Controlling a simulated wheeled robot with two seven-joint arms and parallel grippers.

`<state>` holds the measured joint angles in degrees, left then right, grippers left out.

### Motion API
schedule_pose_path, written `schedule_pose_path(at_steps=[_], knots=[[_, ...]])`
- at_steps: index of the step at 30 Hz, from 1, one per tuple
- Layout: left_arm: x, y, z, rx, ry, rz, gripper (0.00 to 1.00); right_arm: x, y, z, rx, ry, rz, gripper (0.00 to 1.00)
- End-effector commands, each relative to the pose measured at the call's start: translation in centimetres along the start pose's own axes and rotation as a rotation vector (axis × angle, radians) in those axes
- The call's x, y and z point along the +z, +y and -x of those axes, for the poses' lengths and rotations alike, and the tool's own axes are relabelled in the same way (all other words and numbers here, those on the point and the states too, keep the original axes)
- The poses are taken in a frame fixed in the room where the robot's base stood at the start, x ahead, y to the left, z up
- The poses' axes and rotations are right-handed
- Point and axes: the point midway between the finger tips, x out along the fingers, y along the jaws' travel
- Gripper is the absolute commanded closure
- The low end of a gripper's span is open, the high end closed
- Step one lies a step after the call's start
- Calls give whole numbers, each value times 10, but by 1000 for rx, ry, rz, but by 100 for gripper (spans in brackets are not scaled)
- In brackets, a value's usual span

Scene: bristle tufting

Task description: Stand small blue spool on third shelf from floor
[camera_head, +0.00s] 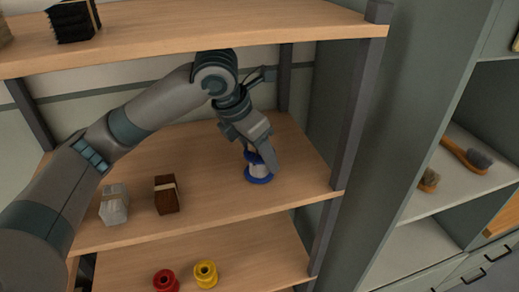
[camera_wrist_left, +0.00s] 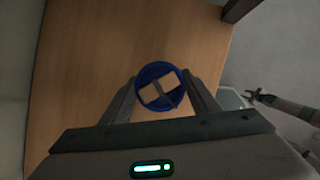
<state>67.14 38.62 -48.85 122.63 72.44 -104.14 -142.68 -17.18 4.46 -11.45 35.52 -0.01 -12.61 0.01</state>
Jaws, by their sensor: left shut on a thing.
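The small blue spool (camera_head: 258,172) has blue flanges and a pale middle. It is upright at the right part of the middle visible shelf (camera_head: 222,196), at or very near the board. My left gripper (camera_head: 259,151) reaches down on it from above and is shut on it. In the left wrist view the spool (camera_wrist_left: 159,88) shows its round blue top between my two fingers. I cannot tell whether its base bears fully on the board. My right gripper is not in view in the head view.
A grey bundle (camera_head: 114,204) and a dark brown bundle (camera_head: 167,195) stand on the same shelf to the left. A red spool (camera_head: 166,281) and a yellow spool (camera_head: 205,274) are on the shelf below. An upper shelf (camera_head: 200,33) lies above my arm. A grey post (camera_head: 357,110) bounds the right side.

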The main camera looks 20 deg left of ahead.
Motion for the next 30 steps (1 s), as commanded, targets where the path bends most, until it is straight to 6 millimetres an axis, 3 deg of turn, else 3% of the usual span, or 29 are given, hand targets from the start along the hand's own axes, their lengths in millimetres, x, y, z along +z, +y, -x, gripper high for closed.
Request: schedule_pose_path(at_steps=[12, 13, 15, 30], knots=[[-1, 0, -3, 0, 0, 0, 69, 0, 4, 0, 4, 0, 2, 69], [-2, 0, -3, 0, 0, 0, 42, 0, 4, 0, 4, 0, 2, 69], [-1, 0, -3, 0, 0, 0, 26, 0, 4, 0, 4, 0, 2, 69], [0, 0, 3, 0, 0, 0, 26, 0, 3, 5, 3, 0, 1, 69]])
